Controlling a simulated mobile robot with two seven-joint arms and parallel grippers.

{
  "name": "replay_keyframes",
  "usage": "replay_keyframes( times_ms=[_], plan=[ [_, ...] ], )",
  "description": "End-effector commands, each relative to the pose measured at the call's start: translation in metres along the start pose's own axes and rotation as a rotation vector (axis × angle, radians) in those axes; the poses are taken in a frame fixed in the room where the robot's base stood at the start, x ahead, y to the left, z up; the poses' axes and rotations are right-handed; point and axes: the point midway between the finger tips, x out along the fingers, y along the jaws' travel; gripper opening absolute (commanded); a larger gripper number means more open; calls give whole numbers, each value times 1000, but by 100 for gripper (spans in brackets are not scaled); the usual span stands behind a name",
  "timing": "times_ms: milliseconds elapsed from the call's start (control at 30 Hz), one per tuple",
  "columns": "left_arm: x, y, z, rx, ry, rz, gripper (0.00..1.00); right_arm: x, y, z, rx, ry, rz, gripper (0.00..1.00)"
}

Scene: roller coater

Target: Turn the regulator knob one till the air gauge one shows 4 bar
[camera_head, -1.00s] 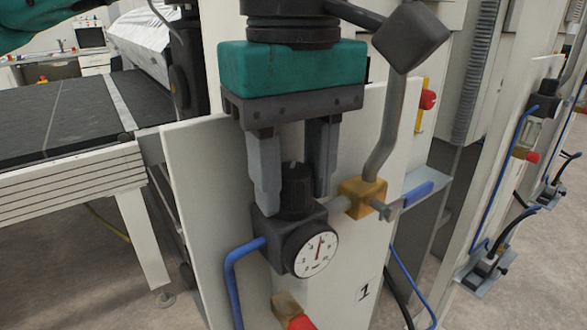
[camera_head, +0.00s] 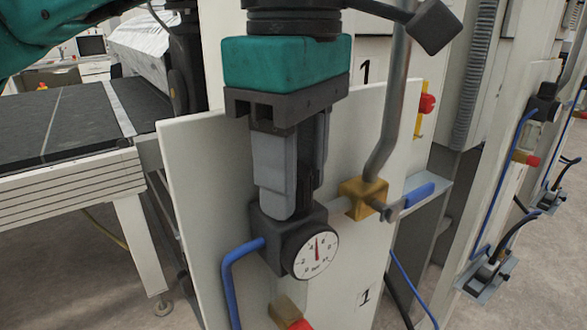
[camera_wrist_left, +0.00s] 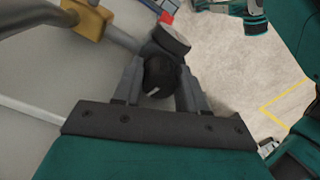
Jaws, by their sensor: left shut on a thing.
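The black regulator knob (camera_wrist_left: 158,78) with a pale mark on it stands between the two fingers of my left gripper (camera_wrist_left: 160,88) in the left wrist view. My left gripper (camera_head: 298,195) comes down from above and is shut on the knob, whose body is mostly hidden behind the fingers in the head view. The round white air gauge (camera_head: 316,251) sits on the front of the black regulator just below. Its red needle points almost straight up; the small numbers are hard to read.
A blue hose (camera_head: 230,275) leaves the regulator at left. The white panel (camera_head: 205,200) is behind, marked 1.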

Motion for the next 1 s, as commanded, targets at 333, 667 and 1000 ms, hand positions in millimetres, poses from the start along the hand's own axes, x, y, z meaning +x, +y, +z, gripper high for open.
replay_keyframes(
  times_ms=[333,667,1000],
  plan=[
    [0,0,0,-12,0,1,11,0,0,0,0,-1,0,44],
    [0,0,0,-11,0,1,63,0,0,1,0,-1,0,44],
    [-6,0,0,-11,0,2,65,0,0,0,0,-1,0,44]
  ],
)
